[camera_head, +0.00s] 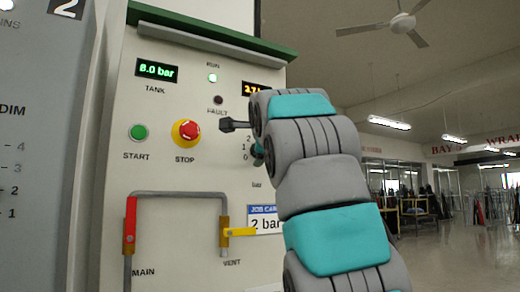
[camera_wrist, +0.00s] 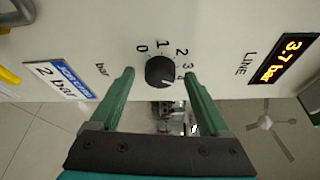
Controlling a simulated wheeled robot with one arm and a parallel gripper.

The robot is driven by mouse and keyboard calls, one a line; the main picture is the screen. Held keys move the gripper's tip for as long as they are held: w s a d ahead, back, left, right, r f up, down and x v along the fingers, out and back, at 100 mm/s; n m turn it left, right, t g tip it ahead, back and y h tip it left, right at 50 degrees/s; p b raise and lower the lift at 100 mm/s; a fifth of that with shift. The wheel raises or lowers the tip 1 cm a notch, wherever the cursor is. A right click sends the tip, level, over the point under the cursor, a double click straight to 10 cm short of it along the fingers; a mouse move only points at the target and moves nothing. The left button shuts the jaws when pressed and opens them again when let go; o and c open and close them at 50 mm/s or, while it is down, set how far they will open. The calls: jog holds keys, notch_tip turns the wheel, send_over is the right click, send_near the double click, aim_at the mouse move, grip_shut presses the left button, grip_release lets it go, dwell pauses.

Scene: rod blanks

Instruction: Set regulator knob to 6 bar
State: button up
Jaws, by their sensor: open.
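The dark round regulator knob (camera_wrist: 160,70) sits on the pale panel in the wrist view, with a scale of 0 to 4 printed beside it. A light pointer mark on it appears to face the 4 side; no 6 is visible. My gripper (camera_wrist: 159,74) is open, with one green fingertip on each side of the knob; I cannot tell whether they touch it. The LINE display (camera_wrist: 282,60) reads 3.7 bar. The job card (camera_wrist: 64,80) reads 2 bar. In the head view my arm hides the knob; part of the scale shows.
The panel also carries a TANK display (camera_head: 157,71) at 8.0 bar, a green START button (camera_head: 138,132) and a red STOP button (camera_head: 187,132). Below are a red MAIN handle (camera_head: 130,222) and a yellow VENT handle (camera_head: 240,232). Open floor lies right.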

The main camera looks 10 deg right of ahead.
jog(key=s+b, duration=0.1)
jog(key=s, duration=0.6)
jog(key=shift+s+a+r+b, duration=0.15)
jog(key=shift+a+r+b, duration=0.15)
jog(key=shift+b, duration=0.1)
jog(key=w+d+f+n+t+y+b, duration=0.15)
jog(key=n+y, duration=0.25)
jog(key=n, duration=0.6)
jog(key=d+f+n+y+b, duration=0.2)
jog(key=n+y+b, duration=0.15)
jog(key=n, duration=0.65)
jog(key=d+f+n+t+y+b, duration=0.15)
jog(key=n+y, duration=0.35)
jog(key=n, duration=0.5)
jog(key=shift+n+g+h, duration=0.25)
jog(key=shift+n+g, duration=0.05)
jog(key=shift+g, duration=0.1)
jog(key=shift+d+r+p+x, duration=0.15)
jog(key=shift+p+x, duration=0.2)
jog(key=shift+x, duration=0.95)
jog(key=shift+d+r+p+x, duration=0.1)
jog(key=shift+p+x, duration=0.25)
jog(key=shift+x, duration=0.9)
jog(key=shift+d+p+x, duration=0.15)
jog(key=shift+p+x, duration=0.2)
jog(key=shift+x, duration=0.95)
